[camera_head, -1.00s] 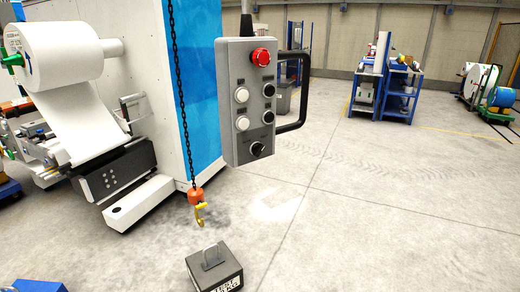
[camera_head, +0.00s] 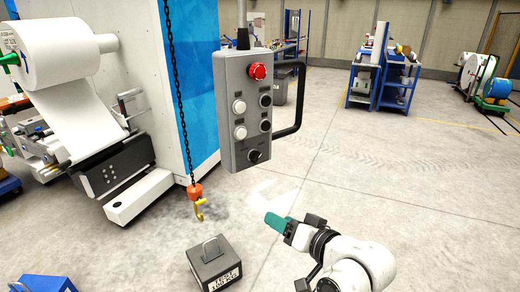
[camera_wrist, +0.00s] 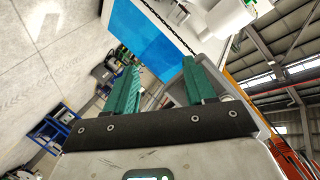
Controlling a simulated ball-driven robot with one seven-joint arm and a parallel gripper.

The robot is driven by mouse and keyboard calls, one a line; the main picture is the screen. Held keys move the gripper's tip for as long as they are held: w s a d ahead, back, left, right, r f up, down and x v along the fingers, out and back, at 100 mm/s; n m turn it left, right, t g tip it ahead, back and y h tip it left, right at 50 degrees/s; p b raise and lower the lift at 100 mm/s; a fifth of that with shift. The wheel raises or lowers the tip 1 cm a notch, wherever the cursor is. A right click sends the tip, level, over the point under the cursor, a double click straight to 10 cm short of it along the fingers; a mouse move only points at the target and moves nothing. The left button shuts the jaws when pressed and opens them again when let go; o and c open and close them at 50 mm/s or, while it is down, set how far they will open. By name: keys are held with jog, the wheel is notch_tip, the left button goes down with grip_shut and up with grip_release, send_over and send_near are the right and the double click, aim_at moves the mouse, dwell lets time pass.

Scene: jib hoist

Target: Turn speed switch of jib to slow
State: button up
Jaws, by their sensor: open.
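The grey jib control box (camera_head: 246,110) hangs at centre in the head view, with a red button (camera_head: 257,71), several white and black buttons, and a black handle (camera_head: 296,98) on its right. The black rotary speed switch (camera_head: 255,156) is at the bottom of its face; its setting is too small to read. My gripper (camera_head: 279,222) is below and to the right of the box, apart from it. In the wrist view my gripper (camera_wrist: 158,85) shows two green fingers spread apart with nothing between them.
A black chain (camera_head: 179,95) with an orange and yellow hook (camera_head: 198,204) hangs left of the box. A dark test weight (camera_head: 213,264) stands on the floor below. A white and blue machine (camera_head: 150,60) is at the left.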

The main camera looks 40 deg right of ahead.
aim_at(258, 160)
notch_tip(258, 160, up, 9)
jog(key=w+d+m+t+h, duration=0.1)
jog(key=w+d+m+t, duration=0.1)
jog(key=d+t, duration=0.1)
jog(key=w+p, duration=0.3)
jog(key=w, duration=0.8)
jog(key=shift+a, duration=0.15)
jog(key=shift+c, duration=0.4)
grip_shut()
